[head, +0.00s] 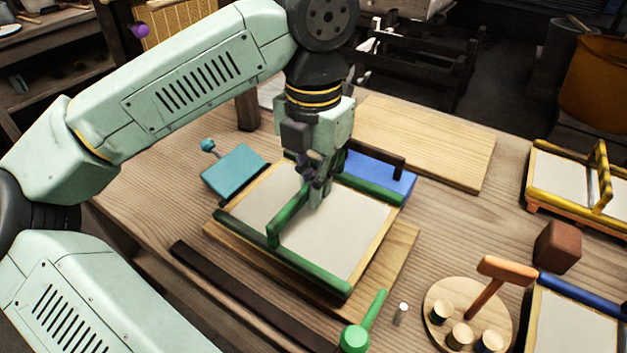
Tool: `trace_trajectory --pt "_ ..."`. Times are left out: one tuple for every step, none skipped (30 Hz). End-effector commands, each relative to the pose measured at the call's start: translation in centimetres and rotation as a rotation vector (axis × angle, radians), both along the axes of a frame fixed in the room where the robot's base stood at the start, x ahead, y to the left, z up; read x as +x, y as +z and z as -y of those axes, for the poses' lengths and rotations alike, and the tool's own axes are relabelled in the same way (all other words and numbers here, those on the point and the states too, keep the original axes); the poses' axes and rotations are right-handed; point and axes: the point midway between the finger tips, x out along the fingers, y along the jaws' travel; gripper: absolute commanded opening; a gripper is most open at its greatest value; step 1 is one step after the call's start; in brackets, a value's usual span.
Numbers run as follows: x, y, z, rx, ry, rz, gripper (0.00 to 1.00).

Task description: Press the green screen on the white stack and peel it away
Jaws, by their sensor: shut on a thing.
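The green screen (345,237) is a pale sheet with green bars at two ends and yellowish side edges. It lies about level over a wooden board (398,255) in the middle of the table. A green handle bar (287,213) rises over its middle. My gripper (318,192) reaches down from above and is shut on the far end of this handle; the fingertips are partly hidden. I cannot make out a separate white stack; anything under the screen is hidden by it.
A blue block (388,177) with a dark bar is just behind the screen, a teal block (235,170) at back left. A dark strip (245,300) and green mallet (355,338) lie in front. A yellow screen (565,180), brown cube (557,247) and round peg board (440,292) stand right.

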Motion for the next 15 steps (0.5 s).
trace_trajectory --pt "0.0 0.0 0.0 0.0 0.0 0.0 0.0" --pt "0.0 -0.02 0.0 0.0 0.0 0.0 0.0" --pt "0.0 -0.05 0.0 0.0 0.0 0.0 0.0" --pt "0.0 -0.08 0.0 0.0 0.0 0.0 0.0" --pt "0.0 -0.12 0.0 0.0 0.0 0.0 0.0" --pt "0.0 -0.17 0.0 0.0 0.0 0.0 0.0" --pt "0.0 -0.22 0.0 0.0 0.0 0.0 0.0" --pt "0.0 -0.27 0.0 0.0 0.0 0.0 0.0" --pt "0.0 -0.33 0.0 0.0 0.0 0.0 0.0" --pt "0.0 -0.37 0.0 0.0 0.0 0.0 0.0" --pt "0.0 -0.41 0.0 0.0 0.0 0.0 0.0" --pt "0.0 -0.47 0.0 0.0 0.0 0.0 0.0" --pt "0.0 -0.51 0.0 0.0 0.0 0.0 0.0" --pt "0.0 -0.56 0.0 0.0 0.0 0.0 0.0" --pt "0.0 -0.61 0.0 0.0 0.0 0.0 0.0"
